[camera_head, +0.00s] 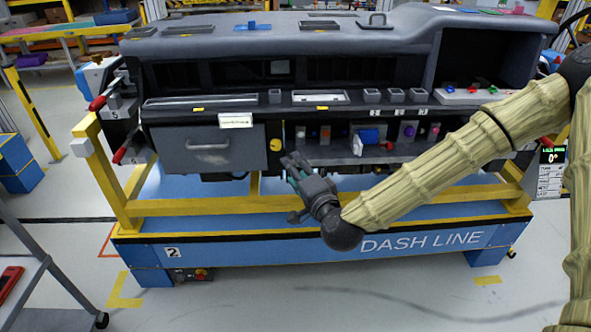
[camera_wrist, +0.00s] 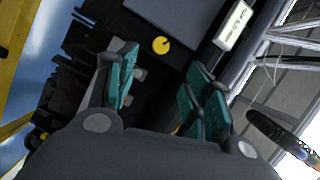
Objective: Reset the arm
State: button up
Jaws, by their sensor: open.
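My gripper (camera_head: 291,166) is in front of the lower middle of the dashboard module (camera_head: 240,45), with my arm reaching in from the right. In the wrist view its green-padded fingers (camera_wrist: 160,98) stand apart with nothing between them. A yellow round knob (camera_head: 275,145) is on the panel just above and left of the fingertips; it also shows beyond the fingers in the wrist view (camera_wrist: 161,45). The drawer or glovebox front (camera_head: 210,158) with a handle is left of the gripper and looks shut. I cannot tell whether the fingers touch the panel.
The dashboard rests on a yellow and blue stand (camera_head: 300,250) marked DASH LINE. Right of my gripper is an open shelf with a blue part (camera_head: 368,136) and several small knobs. Red-handled clamps (camera_head: 118,156) stick out at the left. A grey cart (camera_head: 40,270) stands at lower left. The floor in front is clear.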

jog(key=s+d+f+n+g+h+p, duration=0.1)
jog(key=s+f+n+g+p, duration=0.2)
jog(key=s+f, duration=0.75)
jog(key=s+d+f+n+g+p, duration=0.25)
jog(key=s+f+g, duration=0.4)
jog(key=f, duration=0.65)
jog(key=s+d+f+n+g+h+p, duration=0.1)
jog(key=s+d+f+g, duration=0.1)
jog(key=s+d, duration=0.3)
jog(key=s+d+f+n+g+h+p, duration=0.1)
jog(key=s+d+f+n+g+h, duration=0.1)
jog(key=s, duration=0.8)
jog(key=s+d+f+n+g+h+p, duration=0.1)
jog(key=s+d+f+n+g, duration=0.1)
jog(key=s+d+f, duration=0.2)
jog(key=s+d, duration=0.3)
jog(key=s, duration=0.1)
jog(key=shift+s+d+f+g+h, duration=0.15)
jog(key=shift+s+d+g+h, duration=0.1)
jog(key=shift+d+g+h, duration=0.15)
